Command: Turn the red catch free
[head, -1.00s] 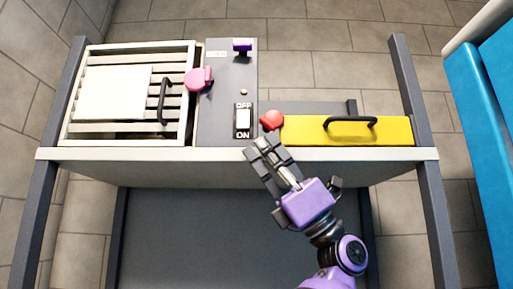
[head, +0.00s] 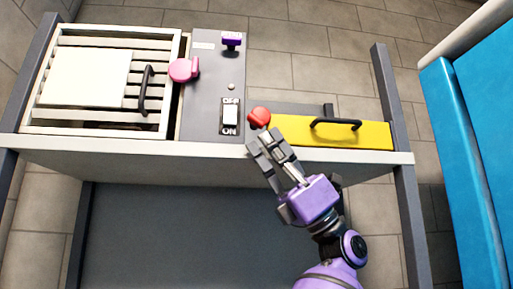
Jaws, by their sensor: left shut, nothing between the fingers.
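The red catch (head: 260,116) is a round knob at the left end of the yellow panel (head: 345,133), beside the grey switch panel. My left gripper (head: 268,138) is shut and empty. Its fingertips are just in front of the red catch, slightly to its right in the picture. I cannot tell whether they touch it. The yellow panel has a black handle (head: 336,122) on top. My right gripper is not in view.
On the grey panel (head: 205,95) are an OFF/ON switch (head: 230,116) and a purple knob (head: 231,39). A pink catch (head: 184,69) sits by the slatted frame (head: 60,124) at left. A blue padded thing (head: 462,150) stands at right.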

